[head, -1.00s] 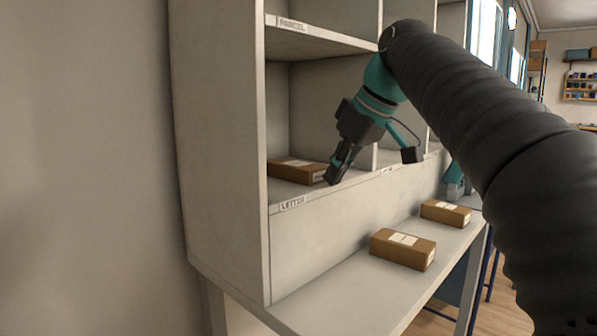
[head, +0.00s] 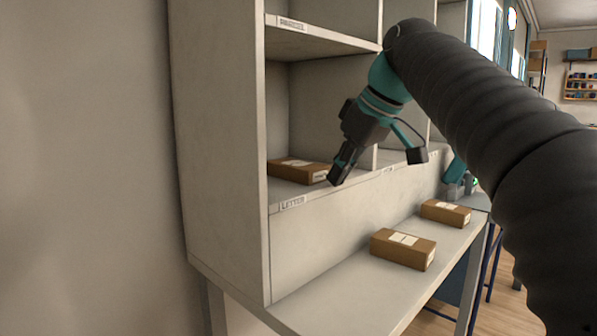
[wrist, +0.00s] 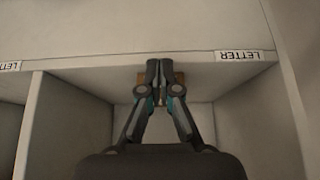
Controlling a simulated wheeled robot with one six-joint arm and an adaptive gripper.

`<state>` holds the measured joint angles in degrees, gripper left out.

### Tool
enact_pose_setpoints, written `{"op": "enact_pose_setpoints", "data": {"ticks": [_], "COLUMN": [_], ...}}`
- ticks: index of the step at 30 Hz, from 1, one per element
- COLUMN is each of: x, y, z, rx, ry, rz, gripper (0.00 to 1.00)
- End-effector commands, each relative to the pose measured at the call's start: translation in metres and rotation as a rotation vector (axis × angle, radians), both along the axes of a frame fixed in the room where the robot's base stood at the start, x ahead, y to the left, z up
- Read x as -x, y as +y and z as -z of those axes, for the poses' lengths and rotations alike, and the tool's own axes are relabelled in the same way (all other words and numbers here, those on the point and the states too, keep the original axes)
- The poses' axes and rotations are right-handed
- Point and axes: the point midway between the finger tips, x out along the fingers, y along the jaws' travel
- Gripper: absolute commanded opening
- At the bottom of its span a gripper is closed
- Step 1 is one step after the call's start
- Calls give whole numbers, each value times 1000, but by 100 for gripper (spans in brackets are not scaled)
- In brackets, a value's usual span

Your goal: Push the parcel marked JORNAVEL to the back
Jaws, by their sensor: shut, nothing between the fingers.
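A brown parcel (head: 296,170) with pale labels lies on the floor of the lower left compartment, above the "LETTER" label. Its print is too small to read, so I cannot tell if it says JORNAVEL. My gripper (head: 340,180) is shut and empty, pointing down near the compartment's front edge, just right of the parcel. In the wrist view the closed fingertips (wrist: 158,68) cover most of the parcel, and only brown slivers (wrist: 179,78) show beside them. I cannot tell whether the fingers touch it.
Two more brown parcels, a near one (head: 403,249) and a farther one (head: 446,213), lie on the lower ledge (head: 340,297). A divider (wrist: 30,125) bounds the compartment on one side, a side wall (head: 222,150) on the other. A shelf (head: 318,42) is above.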

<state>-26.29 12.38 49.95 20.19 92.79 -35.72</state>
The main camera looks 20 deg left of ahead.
Motion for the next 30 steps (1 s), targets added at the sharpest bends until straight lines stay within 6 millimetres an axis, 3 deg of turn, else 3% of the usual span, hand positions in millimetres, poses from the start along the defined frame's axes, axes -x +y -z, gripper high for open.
{"op": "enact_pose_setpoints", "data": {"ticks": [7,30], "x": [1,0], "y": [-2,-2], "z": [-6,-65], "rx": [0,-2], "ry": [-2,-2], "rz": [0,0], "gripper": [0,0]}}
